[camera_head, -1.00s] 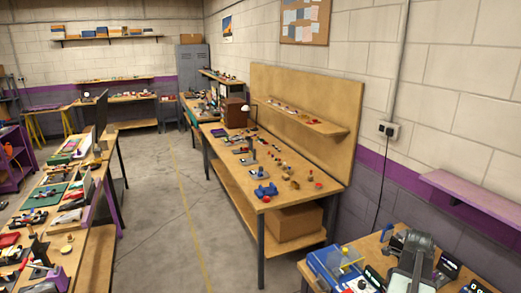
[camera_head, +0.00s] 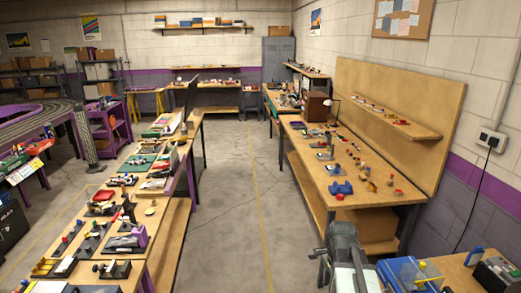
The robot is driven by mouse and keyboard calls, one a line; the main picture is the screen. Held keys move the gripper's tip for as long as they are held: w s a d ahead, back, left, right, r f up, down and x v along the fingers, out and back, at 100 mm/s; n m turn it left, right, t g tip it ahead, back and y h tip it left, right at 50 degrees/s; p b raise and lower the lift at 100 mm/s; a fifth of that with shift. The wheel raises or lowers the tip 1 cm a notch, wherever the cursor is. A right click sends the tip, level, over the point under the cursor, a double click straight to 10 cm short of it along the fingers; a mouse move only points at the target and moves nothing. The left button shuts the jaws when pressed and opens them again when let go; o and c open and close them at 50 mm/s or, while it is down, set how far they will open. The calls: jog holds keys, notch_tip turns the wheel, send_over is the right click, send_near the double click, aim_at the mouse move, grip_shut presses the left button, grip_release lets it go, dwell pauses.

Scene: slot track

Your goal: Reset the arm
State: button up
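My grey arm (camera_head: 342,246) rises from the bottom edge of the head view, right of centre. It stands in front of the near end of the right workbench (camera_head: 375,191) and left of a blue tray-like box (camera_head: 408,274). The fingers of my gripper cannot be made out, so I cannot tell whether it is open or shut. Nothing held can be seen.
A long bench (camera_head: 152,215) with many small parts runs along the left. An open concrete aisle (camera_head: 235,190) lies between the benches. A slot track (camera_head: 32,122) stands at the far left. A grey locker (camera_head: 278,58) is at the back.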

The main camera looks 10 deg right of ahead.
jog(key=s+a+n, duration=0.1)
jog(key=a+n, duration=1.2)
jog(key=n, duration=0.3)
jog(key=shift+s+f+n, duration=0.3)
jog(key=shift+s+f, duration=0.05)
jog(key=shift+s, duration=0.05)
